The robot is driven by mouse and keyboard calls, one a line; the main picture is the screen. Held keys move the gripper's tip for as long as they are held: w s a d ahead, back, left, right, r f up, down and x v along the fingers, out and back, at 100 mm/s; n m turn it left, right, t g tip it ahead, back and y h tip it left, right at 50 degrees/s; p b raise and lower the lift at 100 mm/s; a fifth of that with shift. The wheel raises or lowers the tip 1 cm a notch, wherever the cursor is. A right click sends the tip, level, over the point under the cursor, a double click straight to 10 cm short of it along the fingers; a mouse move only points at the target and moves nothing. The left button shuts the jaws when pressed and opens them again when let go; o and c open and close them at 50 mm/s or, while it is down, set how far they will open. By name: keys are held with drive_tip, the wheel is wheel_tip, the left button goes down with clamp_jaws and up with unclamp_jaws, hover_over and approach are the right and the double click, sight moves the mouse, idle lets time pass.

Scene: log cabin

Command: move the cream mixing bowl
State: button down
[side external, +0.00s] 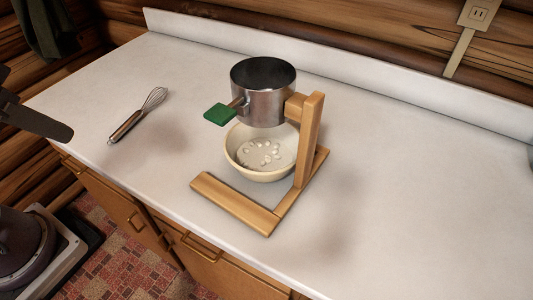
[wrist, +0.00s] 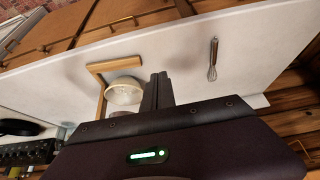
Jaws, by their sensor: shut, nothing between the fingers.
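The cream mixing bowl (side external: 238,160) stands upright on the white counter, beneath a metal pot (side external: 270,104) held on a wooden stand (side external: 310,135). Several small white pieces lie in the bowl. The pot hides part of its far rim, and the stand's foot runs around its near side. A green tab (side external: 219,115) sticks out from the pot's left side. In the wrist view the bowl (wrist: 122,96) shows beside my gripper (wrist: 160,76), which is shut and empty. In the side view my gripper (side external: 66,132) is at the left edge, well apart from the bowl.
A whisk (side external: 139,114) lies on the counter left of the stand; it also shows in the wrist view (wrist: 212,60). The counter (side external: 420,190) is clear to the right. A raised ledge and log wall with an outlet (side external: 479,14) bound the back. Wooden drawers are below the front edge.

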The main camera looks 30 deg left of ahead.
drive_tip(key=c, duration=1.9)
unclamp_jaws()
drive_tip(key=shift+c, duration=0.2)
drive_tip(key=o, duration=0.6)
drive_tip(key=w+m, duration=0.1)
drive_tip(key=w, duration=0.2)
drive_tip(key=w+f+m, duration=0.1)
drive_tip(key=w, duration=0.1)
drive_tip(key=w+a+f+m+t+y, duration=0.1)
drive_tip(key=w, duration=0.2)
drive_tip(key=shift+w+m, duration=0.3)
drive_tip(key=shift+w, duration=0.05)
drive_tip(key=shift+c, duration=0.2)
drive_tip(key=m+h, duration=0.5)
drive_tip(key=m, duration=0.5)
hover_over(234, 161)
drive_tip(key=a, duration=0.5)
wheel_tip(234, 161, down, 10)
drive_tip(key=r, duration=0.1)
drive_tip(key=shift+s+d+f+m+g+h, duration=0.3)
drive_tip(key=shift+d+f+h, duration=0.35)
drive_tip(key=shift+d, duration=0.5)
drive_tip(key=shift+s+d+f+m+g+h, duration=0.1)
drive_tip(key=shift+s+d+f+h, duration=0.25)
drive_tip(key=shift+d+f+h, duration=0.55)
drive_tip(key=shift+s+d+f+m+g+h, duration=0.1)
drive_tip(key=shift+s+d+f+m+h, duration=0.35)
drive_tip(key=shift+d, duration=0.9)
drive_tip(key=shift+w+f+n, duration=0.1)
drive_tip(key=shift+n, duration=0.15)
